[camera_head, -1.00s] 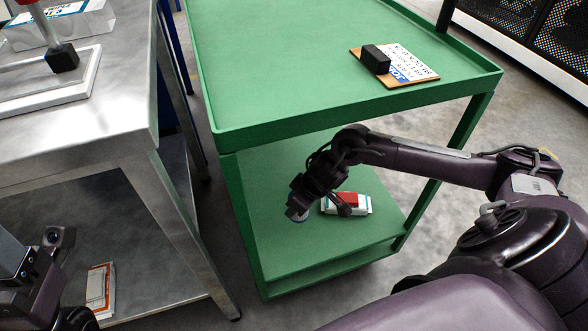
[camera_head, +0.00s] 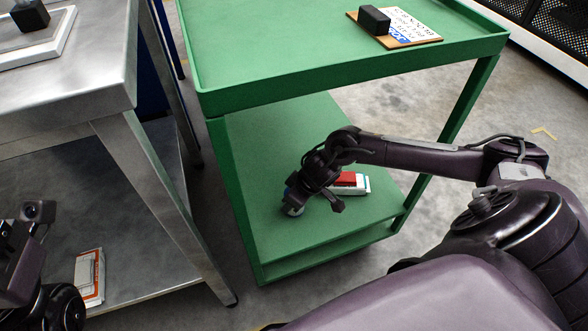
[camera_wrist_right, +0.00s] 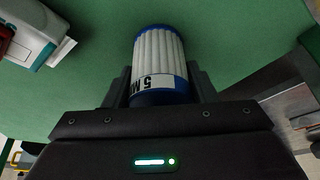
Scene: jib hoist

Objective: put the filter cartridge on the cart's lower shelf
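The filter cartridge (camera_wrist_right: 158,62), white and pleated with blue ends, sits between the two fingers of my right gripper (camera_wrist_right: 160,85) in the right wrist view. The fingers press against its sides. In the head view only its small blue and white end (camera_head: 292,209) shows below my right gripper (camera_head: 298,196). It is over the left part of the green cart's lower shelf (camera_head: 290,240); I cannot tell whether it touches the shelf. My left arm (camera_head: 22,250) shows at the left edge, its fingertips hidden.
A white and red box (camera_head: 352,184) lies on the lower shelf just right of my right gripper. The cart's upper tray (camera_head: 300,50) overhangs the shelf. A metal bench (camera_head: 70,100) stands to the left. The shelf's front is clear.

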